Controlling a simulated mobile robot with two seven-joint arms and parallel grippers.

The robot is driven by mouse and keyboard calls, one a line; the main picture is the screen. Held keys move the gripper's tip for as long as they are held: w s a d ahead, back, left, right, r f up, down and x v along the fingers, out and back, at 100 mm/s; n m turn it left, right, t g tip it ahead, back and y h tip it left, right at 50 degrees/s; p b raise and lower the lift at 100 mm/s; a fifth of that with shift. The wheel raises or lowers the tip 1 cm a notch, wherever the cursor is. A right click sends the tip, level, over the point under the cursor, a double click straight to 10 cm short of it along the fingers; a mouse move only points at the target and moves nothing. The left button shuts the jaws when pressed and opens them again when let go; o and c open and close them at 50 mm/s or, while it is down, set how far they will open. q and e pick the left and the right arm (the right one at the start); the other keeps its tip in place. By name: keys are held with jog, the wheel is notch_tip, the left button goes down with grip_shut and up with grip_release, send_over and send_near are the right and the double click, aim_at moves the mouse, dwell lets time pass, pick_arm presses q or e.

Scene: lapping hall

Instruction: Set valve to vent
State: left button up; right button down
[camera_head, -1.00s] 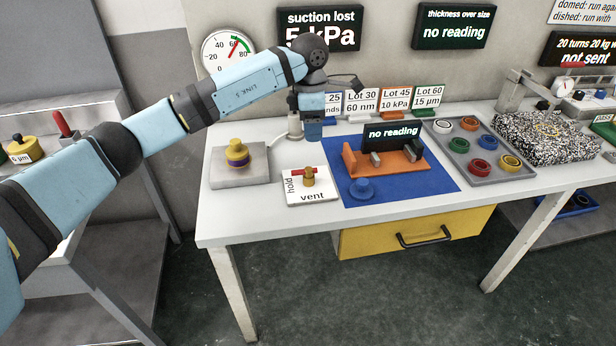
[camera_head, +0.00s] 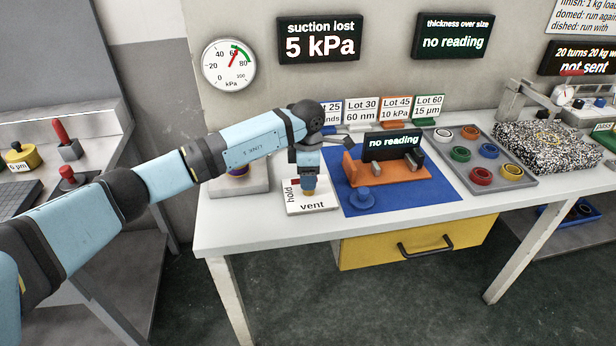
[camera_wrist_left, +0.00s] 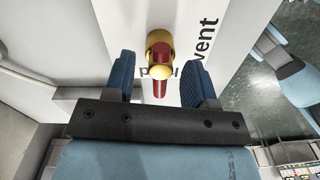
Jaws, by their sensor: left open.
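The valve is a brass knob with a red lever on a white plate (camera_head: 325,203) marked "hold" on its left side and "vent" at its front. In the head view my left gripper (camera_head: 308,190) is right over the valve and hides most of it. In the left wrist view the brass valve (camera_wrist_left: 158,42) and its red lever (camera_wrist_left: 160,88) show in the gap between the two blue fingers. The lever lies toward the "hold" word. My left gripper (camera_wrist_left: 160,78) is open, one finger on each side of the lever, with no clear grip. My right gripper is out of view.
A grey block (camera_head: 255,187) stands left of the plate. A blue mat (camera_head: 430,202) with an orange gauge stand (camera_head: 405,173) lies close on the right. A grey tray (camera_head: 520,182) of coloured rings is farther right. The wall display (camera_head: 320,40) reads "suction lost 5 kPa".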

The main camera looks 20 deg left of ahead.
pick_arm(q)
jog(key=shift+f, duration=0.2)
jog(key=shift+c, duration=0.5)
jog(key=c, duration=0.8)
jog(key=shift+c, duration=0.2)
